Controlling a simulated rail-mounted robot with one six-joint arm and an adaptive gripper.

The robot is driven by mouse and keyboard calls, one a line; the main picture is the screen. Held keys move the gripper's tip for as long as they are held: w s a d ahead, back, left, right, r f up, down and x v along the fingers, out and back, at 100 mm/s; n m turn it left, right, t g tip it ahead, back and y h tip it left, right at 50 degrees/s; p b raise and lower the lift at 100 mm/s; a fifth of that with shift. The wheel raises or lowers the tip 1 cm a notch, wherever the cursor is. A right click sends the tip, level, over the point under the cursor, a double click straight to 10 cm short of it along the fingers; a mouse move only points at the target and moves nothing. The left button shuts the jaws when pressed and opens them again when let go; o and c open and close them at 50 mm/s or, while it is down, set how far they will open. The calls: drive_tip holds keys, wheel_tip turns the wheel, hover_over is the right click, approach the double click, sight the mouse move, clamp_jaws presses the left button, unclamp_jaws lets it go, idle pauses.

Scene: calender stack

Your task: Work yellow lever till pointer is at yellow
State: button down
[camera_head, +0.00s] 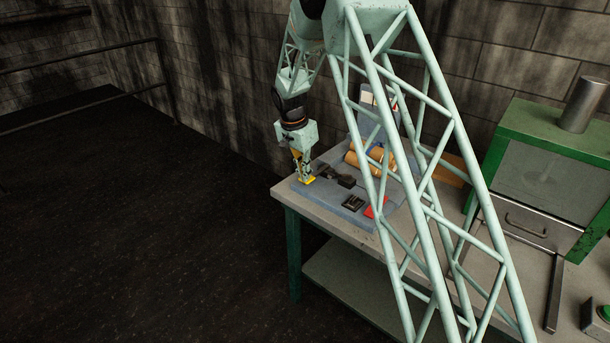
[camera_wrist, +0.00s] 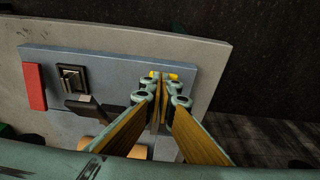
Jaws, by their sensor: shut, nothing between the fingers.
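The yellow lever end (camera_head: 308,180) is at the left corner of the blue-grey plate (camera_head: 327,197), directly below my gripper (camera_head: 304,172). In the wrist view, yellow (camera_wrist: 174,76) shows on both sides of the fingertips of my gripper (camera_wrist: 159,84), which are closed together with nothing between them. The fingertips are at or just above the yellow piece; I cannot tell if they touch. An upright panel with a white face (camera_head: 366,96) stands behind the rollers, partly hidden by my arm. I cannot make out the pointer.
A black lever (camera_head: 342,179), a black square fitting (camera_head: 353,202) and a red block (camera_head: 377,206) are on the plate. Tan rollers (camera_head: 355,160) lie behind. A green-framed cabinet (camera_head: 545,150) stands at the right of the table. The floor left of the table is clear.

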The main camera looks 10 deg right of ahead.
drive_tip(key=shift+s+r, duration=0.1)
drive_tip(key=shift+r, duration=0.15)
drive_tip(key=v, duration=0.2)
drive_tip(key=p+v, duration=0.1)
drive_tip(key=shift+w+d+r, duration=0.2)
drive_tip(key=shift+w+d, duration=0.05)
drive_tip(key=shift+w, duration=0.05)
drive_tip(key=s+a+r, duration=0.3)
drive_tip(key=a+r, duration=0.1)
drive_tip(key=r, duration=0.4)
drive_tip(key=shift+s+a+r, duration=0.15)
drive_tip(key=shift+s+r, duration=0.05)
drive_tip(key=shift+r, duration=0.05)
idle(0.8)
drive_tip(key=w+d+r+g+y+p, duration=0.1)
drive_tip(key=w+d+r+p, duration=0.5)
drive_tip(key=w+d+r, duration=0.1)
drive_tip(key=shift+d+r, duration=0.35)
drive_tip(key=shift+r, duration=0.15)
drive_tip(key=shift+f, duration=0.2)
